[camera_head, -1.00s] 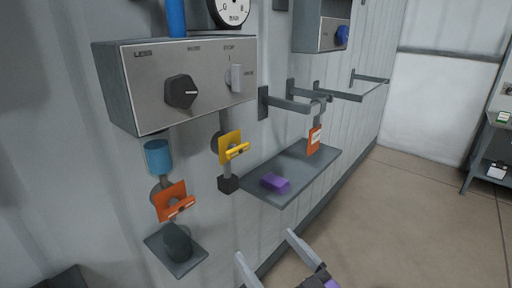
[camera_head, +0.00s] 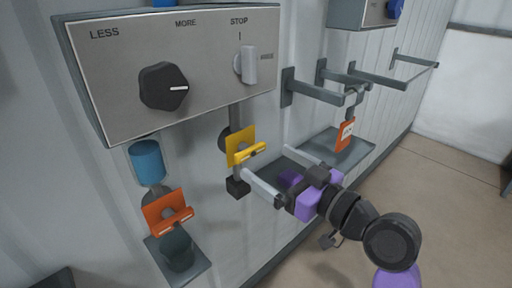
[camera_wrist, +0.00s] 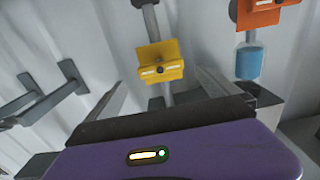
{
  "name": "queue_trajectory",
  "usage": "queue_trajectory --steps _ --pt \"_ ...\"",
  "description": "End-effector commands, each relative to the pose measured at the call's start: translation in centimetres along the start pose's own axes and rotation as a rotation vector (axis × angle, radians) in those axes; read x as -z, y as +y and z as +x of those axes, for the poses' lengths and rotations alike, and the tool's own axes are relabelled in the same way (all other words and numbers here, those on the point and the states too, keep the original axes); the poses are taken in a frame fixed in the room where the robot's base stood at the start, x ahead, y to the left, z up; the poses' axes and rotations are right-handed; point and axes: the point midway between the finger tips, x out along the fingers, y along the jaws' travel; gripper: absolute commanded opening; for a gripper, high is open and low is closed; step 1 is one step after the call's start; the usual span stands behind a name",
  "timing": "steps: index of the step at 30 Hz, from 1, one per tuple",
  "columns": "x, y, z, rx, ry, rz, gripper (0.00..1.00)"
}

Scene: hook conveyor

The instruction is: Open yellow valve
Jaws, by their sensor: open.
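The yellow valve (camera_head: 242,147) is a yellow plate with a short handle on a grey vertical pipe, below the control box. A black block (camera_head: 238,187) sits at the pipe's lower end. In the wrist view the yellow valve (camera_wrist: 160,63) is ahead of the gripper, near the middle of the gap between the fingers. My gripper (camera_head: 268,168) is open and empty. Its left finger is just below and right of the valve in the head view; contact cannot be told. In the wrist view my gripper (camera_wrist: 155,92) shows both fingers spread apart.
An orange valve (camera_head: 167,212) is to the left, under a blue cylinder (camera_head: 147,162). The control box (camera_head: 205,62) has a black knob and a grey switch. Wall hooks (camera_head: 320,92) hold an orange tag (camera_head: 345,134).

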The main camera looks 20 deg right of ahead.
Motion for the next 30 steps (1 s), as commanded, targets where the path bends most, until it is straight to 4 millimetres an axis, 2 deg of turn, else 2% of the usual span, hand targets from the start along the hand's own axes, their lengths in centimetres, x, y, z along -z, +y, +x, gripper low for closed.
queue_trajectory --steps 12,17,25,30 --pt "0.2 0.0 6.0 0.000 0.000 0.002 0.99" --pt "0.1 0.0 6.9 -0.002 0.001 0.002 0.99" --pt "0.0 0.0 7.0 -0.002 0.001 0.001 0.99" --pt "0.0 0.0 7.0 -0.002 0.001 0.001 0.66"
